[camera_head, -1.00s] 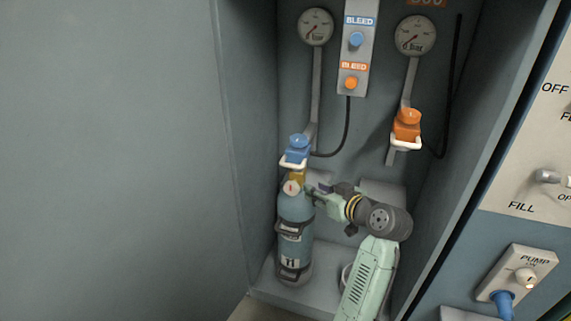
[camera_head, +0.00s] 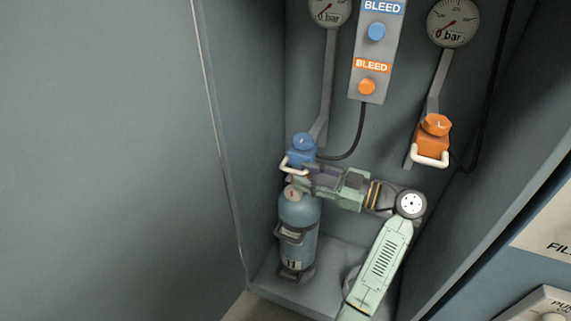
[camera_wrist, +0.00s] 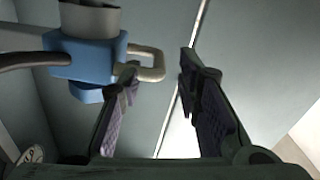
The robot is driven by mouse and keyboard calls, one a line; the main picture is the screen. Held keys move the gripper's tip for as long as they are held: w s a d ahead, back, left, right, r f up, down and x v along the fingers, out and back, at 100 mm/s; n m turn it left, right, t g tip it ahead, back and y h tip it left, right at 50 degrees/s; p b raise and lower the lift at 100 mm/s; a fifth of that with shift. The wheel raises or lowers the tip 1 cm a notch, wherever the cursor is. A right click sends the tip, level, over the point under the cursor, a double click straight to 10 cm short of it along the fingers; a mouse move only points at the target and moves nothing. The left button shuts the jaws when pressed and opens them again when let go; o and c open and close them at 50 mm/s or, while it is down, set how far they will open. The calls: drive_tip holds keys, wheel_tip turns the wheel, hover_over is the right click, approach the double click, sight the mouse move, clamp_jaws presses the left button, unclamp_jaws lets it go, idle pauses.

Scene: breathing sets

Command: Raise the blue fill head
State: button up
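The blue fill head (camera_head: 302,146) hangs above a blue-grey cylinder (camera_head: 299,216) at the left of the bay. A cream loop handle (camera_head: 289,168) juts from its front. My gripper (camera_head: 304,174) reaches in from the right at handle height, just below the head. In the wrist view the blue block (camera_wrist: 88,58) is upper left, with its handle (camera_wrist: 154,64) pointing right. My gripper (camera_wrist: 160,68) is open, its fingers apart. The left fingertip overlaps the handle loop; the loop's outer end lies between the fingertips. I cannot tell whether they touch. My gripper hides the cylinder's top joint.
An orange fill head (camera_head: 434,138) with its own handle hangs to the right. A bleed panel (camera_head: 372,60) with blue and orange knobs is on the back wall, with a black hose (camera_head: 358,135) below it. Grey bay walls stand close on both sides.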

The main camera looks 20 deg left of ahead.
sight(284, 167)
drive_tip(key=a+p, duration=0.1)
drive_tip(key=a, duration=0.5)
drive_tip(key=shift+w+a, duration=0.15)
drive_tip(key=shift+a, duration=0.05)
clamp_jaws()
idle(0.6)
